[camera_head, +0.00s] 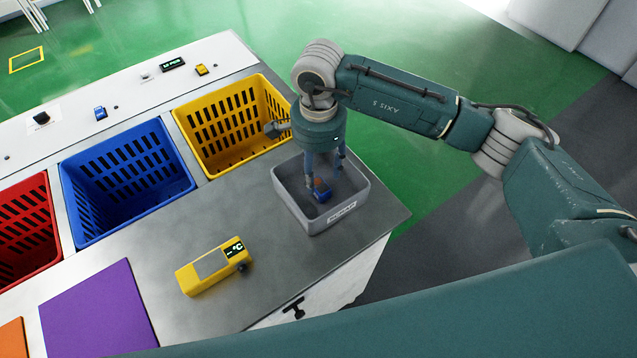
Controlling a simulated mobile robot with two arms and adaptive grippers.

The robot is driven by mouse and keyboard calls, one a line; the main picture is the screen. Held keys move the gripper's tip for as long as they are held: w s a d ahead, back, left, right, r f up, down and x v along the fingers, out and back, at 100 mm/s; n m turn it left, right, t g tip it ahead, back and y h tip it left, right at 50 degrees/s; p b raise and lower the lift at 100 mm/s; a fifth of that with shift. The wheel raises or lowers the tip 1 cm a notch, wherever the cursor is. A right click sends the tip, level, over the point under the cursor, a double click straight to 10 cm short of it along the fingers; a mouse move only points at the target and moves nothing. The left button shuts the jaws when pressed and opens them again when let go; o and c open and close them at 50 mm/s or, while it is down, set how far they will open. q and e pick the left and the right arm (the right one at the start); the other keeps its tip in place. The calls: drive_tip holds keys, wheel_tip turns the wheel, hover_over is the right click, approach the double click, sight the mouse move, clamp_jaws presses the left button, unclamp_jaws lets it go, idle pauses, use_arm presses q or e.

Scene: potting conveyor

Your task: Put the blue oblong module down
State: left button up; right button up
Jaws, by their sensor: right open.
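The blue oblong module (322,196) is inside the grey bin (285,193), with a small orange-red patch at its upper end. My right gripper (325,171) points down into this bin from above, fingers apart, with the module just below the fingertips. Whether a finger still touches the module, and whether it rests on the bin floor, I cannot tell. My left gripper is not in the head view.
Yellow (213,158), blue (125,228) and red (52,240) slotted crates stand along the bench. A yellow meter (205,270) lies on the grey top (255,215), left of the bin. A purple mat (98,315) is at lower left.

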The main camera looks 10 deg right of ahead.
sight(319, 185)
wheel_tip(319, 185, up, 7)
drive_tip(key=b, duration=0.1)
drive_tip(key=shift+f+b, duration=0.15)
drive_tip(key=shift+b, duration=0.25)
drive_tip(key=shift+s+f, duration=0.1)
